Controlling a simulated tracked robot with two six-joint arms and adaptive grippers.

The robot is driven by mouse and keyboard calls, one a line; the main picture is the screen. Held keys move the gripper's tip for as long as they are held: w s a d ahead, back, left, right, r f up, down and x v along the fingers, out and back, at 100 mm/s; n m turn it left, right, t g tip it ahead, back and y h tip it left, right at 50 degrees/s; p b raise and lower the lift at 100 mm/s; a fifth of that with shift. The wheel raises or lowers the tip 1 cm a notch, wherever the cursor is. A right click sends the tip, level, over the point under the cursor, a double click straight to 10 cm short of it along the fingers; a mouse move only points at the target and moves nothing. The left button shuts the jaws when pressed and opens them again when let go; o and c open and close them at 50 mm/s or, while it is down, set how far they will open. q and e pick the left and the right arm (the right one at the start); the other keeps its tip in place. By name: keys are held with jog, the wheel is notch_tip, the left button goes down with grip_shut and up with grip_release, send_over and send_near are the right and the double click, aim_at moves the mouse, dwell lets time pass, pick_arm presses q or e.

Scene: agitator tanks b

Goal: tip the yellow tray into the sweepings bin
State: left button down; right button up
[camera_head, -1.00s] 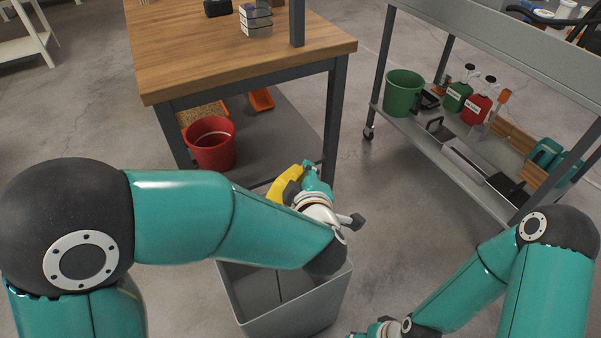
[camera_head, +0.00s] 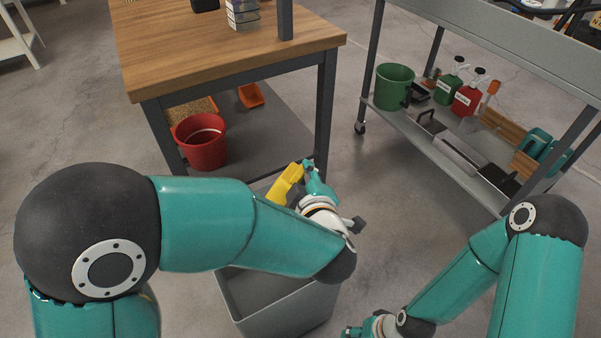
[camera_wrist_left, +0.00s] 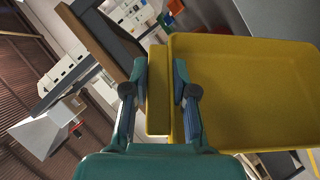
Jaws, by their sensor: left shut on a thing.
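The yellow tray (camera_head: 287,184) hangs tilted over the far part of the grey bin (camera_head: 282,312) in the head view. My left gripper (camera_head: 308,168) is shut on the tray's edge. In the left wrist view the tray (camera_wrist_left: 245,95) fills the right side, with its rim wall between the two fingers (camera_wrist_left: 160,90). No contents show on the part of its inside in view. My left forearm hides the middle of the bin. My right gripper (camera_head: 352,331) is at the bottom edge, partly cut off, so its jaws cannot be made out.
A grey cart (camera_head: 455,150) at right holds a green bucket (camera_head: 394,87) and bottles. Floor between them is clear.

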pick_arm(q)
jog(key=shift+s+d+f, duration=0.15)
jog(key=shift+d, duration=0.15)
dwell(0.4)
jog(key=shift+s+d+f+m+t+y+b, duration=0.2)
jog(key=shift+d+m+b, duration=0.1)
jog(key=shift+d, duration=0.1)
jog(key=shift+s+d+f+m+t+y+b, duration=0.1)
jog(key=shift+d+f+m+y+b, duration=0.1)
jog(key=shift+d+b, duration=0.15)
dwell(1.0)
